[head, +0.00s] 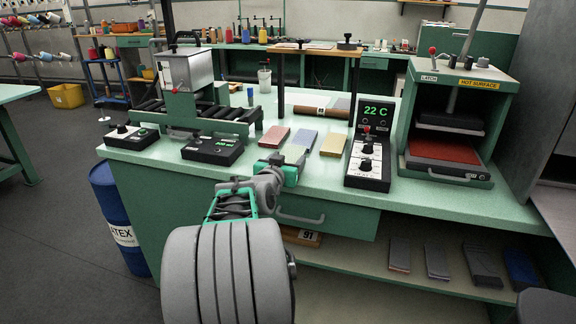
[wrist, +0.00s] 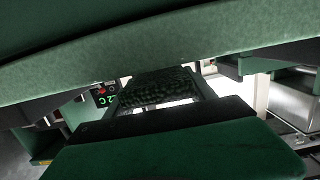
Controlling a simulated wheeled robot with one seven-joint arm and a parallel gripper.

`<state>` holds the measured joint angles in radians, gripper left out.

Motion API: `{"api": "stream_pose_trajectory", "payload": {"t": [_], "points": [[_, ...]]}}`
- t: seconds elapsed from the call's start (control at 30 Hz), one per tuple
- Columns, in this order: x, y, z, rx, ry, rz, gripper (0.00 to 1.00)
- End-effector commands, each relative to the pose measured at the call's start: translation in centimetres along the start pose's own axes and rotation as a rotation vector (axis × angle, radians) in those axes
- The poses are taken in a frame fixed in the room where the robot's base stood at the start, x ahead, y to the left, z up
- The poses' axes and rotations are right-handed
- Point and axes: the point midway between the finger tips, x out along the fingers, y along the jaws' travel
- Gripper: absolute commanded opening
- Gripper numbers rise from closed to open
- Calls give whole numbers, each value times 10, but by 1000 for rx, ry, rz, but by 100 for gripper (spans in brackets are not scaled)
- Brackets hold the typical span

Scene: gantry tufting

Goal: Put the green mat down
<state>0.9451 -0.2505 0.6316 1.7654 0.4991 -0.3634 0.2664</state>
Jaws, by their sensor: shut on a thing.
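My gripper (head: 299,161) is low over the front part of the green bench, just in front of the row of small mats. In the wrist view its two wide green jaws with dark pads fill the top and bottom. Between them a dark green, bumpy tufted piece (wrist: 158,90) shows, which looks like the green mat, and the gripper is shut on it. In the head view my wrist hides most of the mat, so I cannot tell whether it touches the bench top.
Red (head: 274,136), grey-blue (head: 303,140) and yellow (head: 333,144) mats lie in a row on the bench (head: 240,172). A controller reading 22 C (head: 368,160) and a hot press (head: 450,150) stand to the right. A roller machine (head: 190,95) is at left.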

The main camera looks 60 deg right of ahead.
Motion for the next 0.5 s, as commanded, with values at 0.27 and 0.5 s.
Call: {"api": "stream_pose_trajectory", "payload": {"t": [0.27,0.5], "points": [[2,0,12,1,2,-1,23],[2,0,15,0,1,-1,69]]}}
